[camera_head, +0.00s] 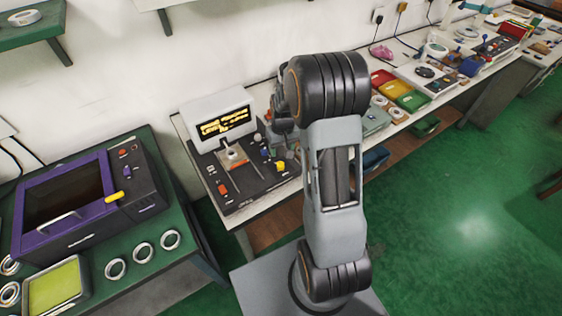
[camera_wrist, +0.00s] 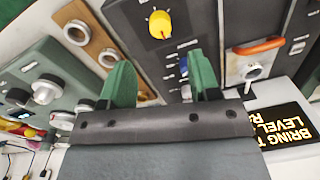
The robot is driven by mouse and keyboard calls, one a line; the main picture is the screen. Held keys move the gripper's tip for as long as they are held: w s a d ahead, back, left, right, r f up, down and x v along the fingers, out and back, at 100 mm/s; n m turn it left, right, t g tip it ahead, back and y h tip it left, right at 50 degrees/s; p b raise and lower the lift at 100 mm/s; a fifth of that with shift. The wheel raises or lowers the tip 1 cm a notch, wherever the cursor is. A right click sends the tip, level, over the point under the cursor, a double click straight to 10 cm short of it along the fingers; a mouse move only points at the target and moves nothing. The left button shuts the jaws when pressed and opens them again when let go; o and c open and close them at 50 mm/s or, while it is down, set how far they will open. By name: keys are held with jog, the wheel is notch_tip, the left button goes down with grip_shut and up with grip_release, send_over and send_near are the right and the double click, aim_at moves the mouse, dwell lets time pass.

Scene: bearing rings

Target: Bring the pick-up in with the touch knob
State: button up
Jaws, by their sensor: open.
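A dark instrument panel (camera_head: 247,195) stands on the bench, with a lit screen (camera_head: 227,127) behind it. A yellow knob (camera_head: 281,166) sits at its right side; the wrist view shows the yellow knob (camera_wrist: 159,24) with a red mark. I cannot read which knob is the touch knob. A metal ring (camera_head: 233,154) sits on the panel near an orange-red part (camera_head: 237,163); the wrist view shows the ring (camera_wrist: 251,72) too. I cannot make out the pick-up. My gripper (camera_wrist: 161,82) has green fingers, open and empty, below the yellow knob in the picture. Its fingers are hidden in the head view.
A purple-framed box (camera_head: 65,195) and several loose rings (camera_head: 143,251) lie on the green table at left. Coloured bins (camera_head: 395,87) are along the bench at right. In the wrist view the screen (camera_wrist: 285,128) reads partly "BRING" and "LEVEL".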

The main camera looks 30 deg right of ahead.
aim_at(280, 164)
notch_tip(280, 164, down, 8)
jog(key=shift+a+f+p, duration=0.1)
jog(key=shift+a+p, duration=0.05)
jog(key=shift+p, duration=0.35)
jog(key=shift+c, duration=0.4)
